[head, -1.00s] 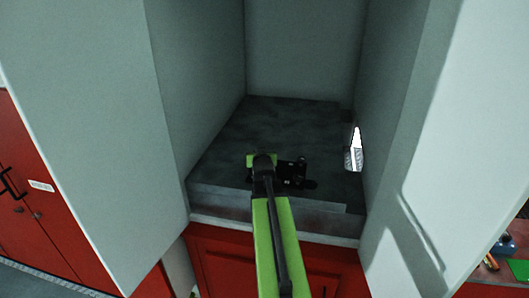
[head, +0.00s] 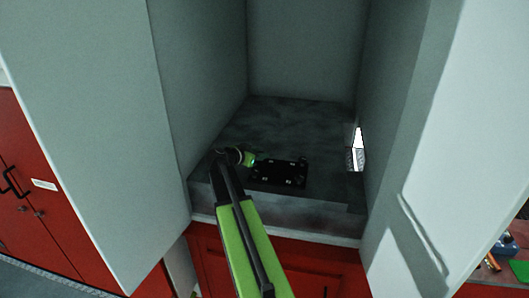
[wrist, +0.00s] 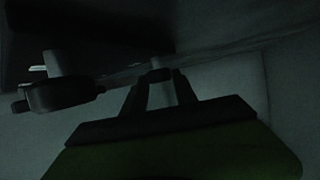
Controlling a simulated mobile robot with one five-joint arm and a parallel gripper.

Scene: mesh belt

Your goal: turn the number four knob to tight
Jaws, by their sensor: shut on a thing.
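A black panel (head: 283,176) with small pale labels and several small dark knobs lies on the grey slab in the head view. My gripper (head: 257,161) reaches in from the left at the panel's far left corner. In the dark wrist view its two fingers (wrist: 160,88) stand on either side of a pale grey post and are shut on it, apparently a knob. Another dark knob (wrist: 62,95) on a pale post is at the left of that view, clear of the fingers. Knob numbers and tight marks cannot be read.
The panel sits in an alcove between a tall left wall (head: 195,75) and right wall (head: 390,90). A bright opening (head: 357,150) is in the right wall. The slab (head: 300,118) is clear behind the panel. Red cabinets (head: 300,265) are below.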

